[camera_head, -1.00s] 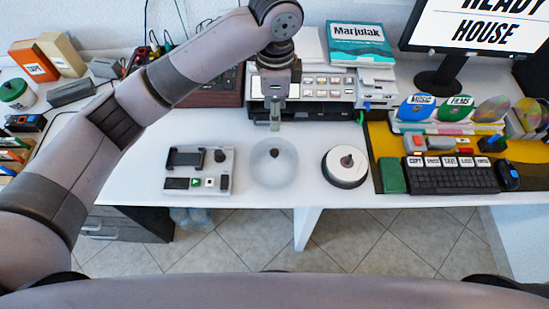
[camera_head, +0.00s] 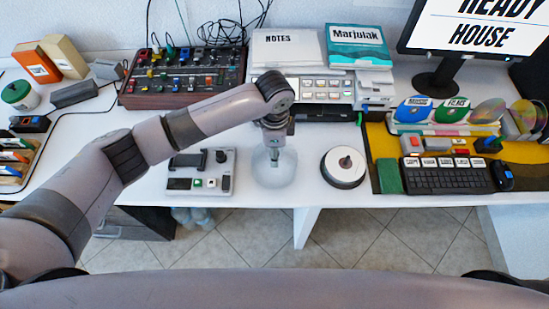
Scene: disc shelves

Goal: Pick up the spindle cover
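The spindle cover is a translucent, round dome (camera_head: 274,173) on the white table, near the middle of the camera_head view. My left gripper (camera_head: 274,157) points down right over its top. The fingers look narrow from here and overlap the dome's top; I cannot tell whether they touch its knob or whether they are open. The cover rests on the table and looks upright. My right gripper is not in view.
A disc spindle (camera_head: 344,167) with a white top and dark knob stands right of the cover. A small grey device (camera_head: 200,172) with buttons sits left of it. Behind are a multi-button machine (camera_head: 328,92) and a mixer (camera_head: 185,75). A keyboard (camera_head: 447,178) lies further right.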

